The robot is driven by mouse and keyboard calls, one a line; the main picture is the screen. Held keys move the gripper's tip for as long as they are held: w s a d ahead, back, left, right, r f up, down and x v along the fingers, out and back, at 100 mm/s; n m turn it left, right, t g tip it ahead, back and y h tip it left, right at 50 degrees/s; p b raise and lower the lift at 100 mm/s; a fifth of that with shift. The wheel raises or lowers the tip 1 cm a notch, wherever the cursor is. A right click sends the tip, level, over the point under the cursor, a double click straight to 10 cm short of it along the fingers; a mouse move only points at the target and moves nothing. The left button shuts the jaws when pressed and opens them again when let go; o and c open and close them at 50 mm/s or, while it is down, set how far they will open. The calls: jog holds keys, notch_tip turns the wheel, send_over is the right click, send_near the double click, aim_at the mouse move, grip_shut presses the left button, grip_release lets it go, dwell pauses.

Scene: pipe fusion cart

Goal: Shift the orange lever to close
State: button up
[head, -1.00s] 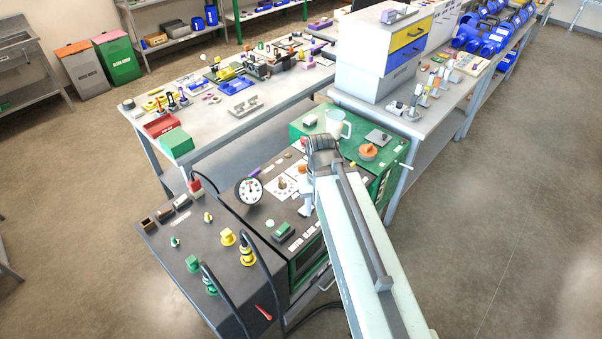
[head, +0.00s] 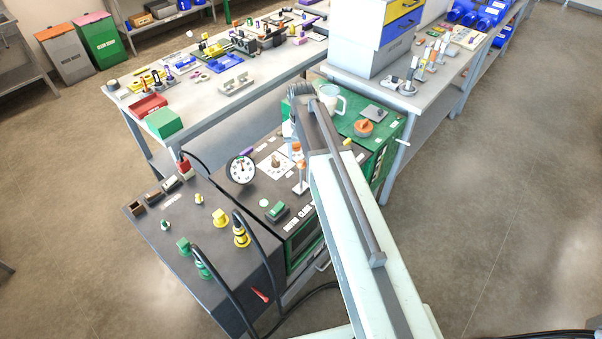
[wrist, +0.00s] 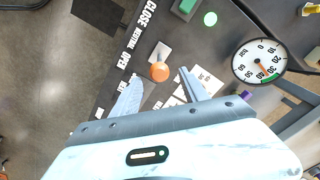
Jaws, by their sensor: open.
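The orange lever's ball knob (wrist: 159,72) shows in the wrist view just ahead of my fingertips, roughly between them. Its pale metal base plate (wrist: 160,53) lies beside a printed strip (wrist: 136,40) reading CLOSE, NEUTRAL and OPEN. In the head view the orange knob (head: 301,163) stands on a pale stem on the dark panel, left of my arm. My gripper (wrist: 159,77) is open and empty, with one finger on each side of the knob's line. I cannot tell the depth gap or the lever's exact setting.
A pressure gauge (wrist: 259,62) stands right of the lever in the wrist view. A green switch block (head: 277,211) is nearby. Black hoses (head: 262,255) arch over the left cart. A clear jug (head: 331,98) and an orange knob (head: 364,128) sit on the green cart top.

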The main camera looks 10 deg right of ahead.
aim_at(301, 175)
notch_tip(301, 175, down, 8)
jog(key=b, duration=0.8)
jog(key=shift+s, duration=0.1)
jog(key=shift+r, duration=0.1)
grip_shut()
dwell(0.8)
